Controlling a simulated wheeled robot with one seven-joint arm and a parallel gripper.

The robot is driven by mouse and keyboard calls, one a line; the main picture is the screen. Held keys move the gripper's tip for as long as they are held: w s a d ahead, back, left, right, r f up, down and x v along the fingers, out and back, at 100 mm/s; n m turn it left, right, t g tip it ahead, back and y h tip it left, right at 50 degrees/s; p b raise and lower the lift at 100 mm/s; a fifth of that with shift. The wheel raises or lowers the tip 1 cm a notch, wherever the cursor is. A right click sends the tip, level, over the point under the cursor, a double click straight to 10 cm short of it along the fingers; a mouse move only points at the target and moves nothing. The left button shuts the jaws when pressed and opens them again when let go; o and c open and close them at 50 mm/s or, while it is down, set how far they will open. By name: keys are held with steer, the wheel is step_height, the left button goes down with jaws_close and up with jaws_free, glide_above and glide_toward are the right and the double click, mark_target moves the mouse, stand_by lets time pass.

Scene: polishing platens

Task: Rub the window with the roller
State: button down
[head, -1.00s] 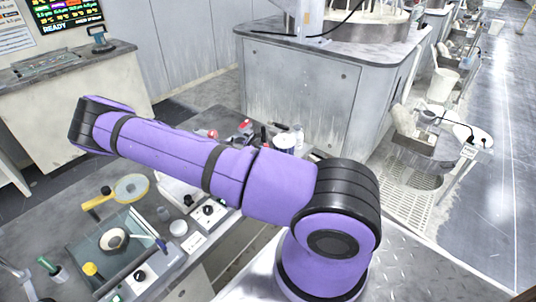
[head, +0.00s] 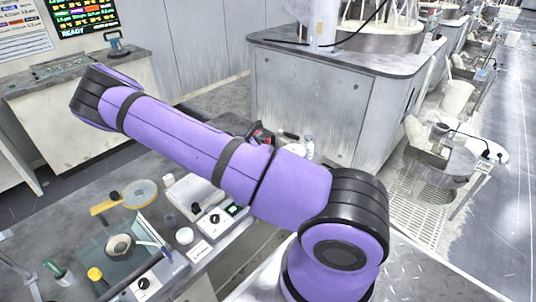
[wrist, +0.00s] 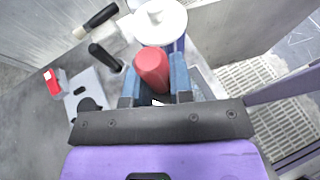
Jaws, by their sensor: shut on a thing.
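In the wrist view my gripper (wrist: 153,97) is shut around a red, rounded, handle-like piece (wrist: 152,66). Whether this is the roller's handle I cannot tell, as its lower part is hidden between the jaws. A white round piece (wrist: 168,28) shows just beyond it. In the head view my arm hides the gripper. A dark, clear glass plate (head: 92,256) lies on the bench at lower left, with a round pale-rimmed piece (head: 118,246) on it. I cannot tell whether either is the window.
Black-handled tools (wrist: 101,16) and a red block (wrist: 52,82) lie left of my gripper. On the bench are a yellow-handled disc (head: 139,194), a white box with knobs (head: 214,218) and a yellow-capped bottle (head: 95,275). A grey cabinet (head: 310,100) stands behind.

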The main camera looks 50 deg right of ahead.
steer(key=shift+r, duration=1.15)
